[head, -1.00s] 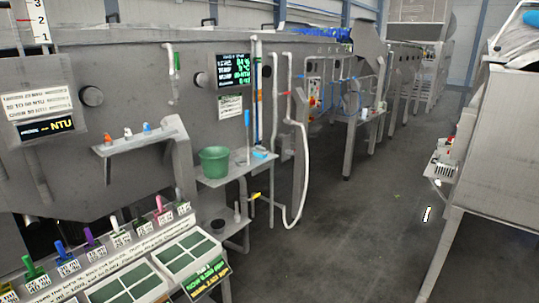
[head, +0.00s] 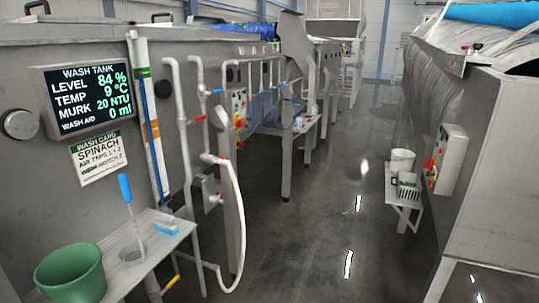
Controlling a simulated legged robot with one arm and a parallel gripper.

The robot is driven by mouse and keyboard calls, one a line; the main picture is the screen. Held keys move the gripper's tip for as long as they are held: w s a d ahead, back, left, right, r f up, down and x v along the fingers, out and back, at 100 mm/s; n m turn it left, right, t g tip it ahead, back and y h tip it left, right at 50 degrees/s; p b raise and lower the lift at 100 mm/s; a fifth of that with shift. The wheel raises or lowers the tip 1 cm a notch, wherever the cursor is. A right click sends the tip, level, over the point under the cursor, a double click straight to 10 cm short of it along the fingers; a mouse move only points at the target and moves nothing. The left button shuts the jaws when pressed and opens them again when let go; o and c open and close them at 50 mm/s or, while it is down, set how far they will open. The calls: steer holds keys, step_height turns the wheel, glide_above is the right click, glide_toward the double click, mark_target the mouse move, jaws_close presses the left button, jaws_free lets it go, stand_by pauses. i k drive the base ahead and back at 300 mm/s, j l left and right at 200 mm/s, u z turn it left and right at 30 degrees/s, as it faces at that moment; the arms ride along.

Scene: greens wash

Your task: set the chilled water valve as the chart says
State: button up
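A wash tank display (head: 85,97) on the tank wall at left reads level 84 %, temp 9 °C, murk 20 NTU, wash aid 0 ml. Below it a wash card (head: 99,157) reads spinach, air taps 1+2, weir notch 2. Grey and white pipes on the wall carry a red handle (head: 219,160) above a white hose (head: 239,215). A yellow handle (head: 173,281) sits low by the shelf. I cannot tell which handle is the chilled water valve. No chilled water chart is readable. My gripper is not in view.
At right are a metal machine (head: 500,150) and a small stand (head: 403,205) with a white tub. The wet floor aisle (head: 310,240) between is clear.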

mark_target(221, 89)
steer(key=i+u, duration=0.25)
steer(key=i, duration=0.3)
steer(key=i+l+u, duration=0.1)
steer(key=i+u, duration=0.15)
steer(key=i, duration=0.3)
steer(key=i+l+u, duration=0.25)
steer(key=i, duration=0.3)
